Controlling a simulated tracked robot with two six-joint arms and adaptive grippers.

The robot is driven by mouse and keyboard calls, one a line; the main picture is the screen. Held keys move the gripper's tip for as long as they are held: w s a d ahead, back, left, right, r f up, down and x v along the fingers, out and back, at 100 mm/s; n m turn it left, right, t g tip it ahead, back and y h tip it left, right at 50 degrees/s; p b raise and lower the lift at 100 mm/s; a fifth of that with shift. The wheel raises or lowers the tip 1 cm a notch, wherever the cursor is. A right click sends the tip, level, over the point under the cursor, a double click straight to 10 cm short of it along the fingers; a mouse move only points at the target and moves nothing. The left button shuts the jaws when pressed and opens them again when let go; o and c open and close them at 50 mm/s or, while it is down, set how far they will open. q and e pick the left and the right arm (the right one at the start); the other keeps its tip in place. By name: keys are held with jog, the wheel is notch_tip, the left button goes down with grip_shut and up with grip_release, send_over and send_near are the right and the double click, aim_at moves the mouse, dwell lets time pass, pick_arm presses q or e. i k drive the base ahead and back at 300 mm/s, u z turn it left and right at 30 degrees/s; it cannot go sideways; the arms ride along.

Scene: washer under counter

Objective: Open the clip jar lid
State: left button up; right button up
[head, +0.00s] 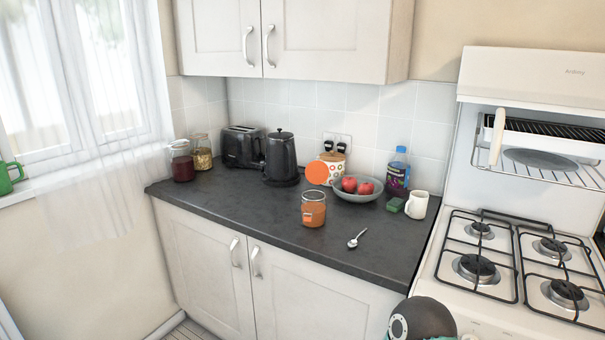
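A glass jar (314,215) with orange contents stands upright near the middle of the dark counter. Its top is too small to read the lid and clip clearly. Two more glass jars stand at the back left: one with dark red contents (183,166) and one with pale brown contents (202,156). An orange disc (317,173) shows behind the middle jar; I cannot tell whether it belongs to that jar. Neither gripper is in view. A dark rounded part of my arm shows at the bottom edge, right of middle.
A spoon (357,239) lies right of the jar. Behind are a fruit bowl (350,194), patterned canister (336,163), kettle (281,160), toaster (243,147), bottle (398,172), green sponge (395,205) and mug (417,205). A gas hob (510,262) stands right. The counter's front left is clear.

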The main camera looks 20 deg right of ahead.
aim_at(316, 172)
jog(key=k, duration=1.15)
jog(key=z, duration=0.35)
jog(key=i, duration=0.75)
jog(key=z, duration=0.4)
jog(key=i, duration=1.3)
jog(key=u, duration=0.75)
jog(key=i, duration=0.45)
jog(key=u, duration=0.2)
jog(key=k, duration=0.9)
jog(key=u, duration=0.15)
jog(key=i, duration=0.9)
jog(key=z, duration=0.05)
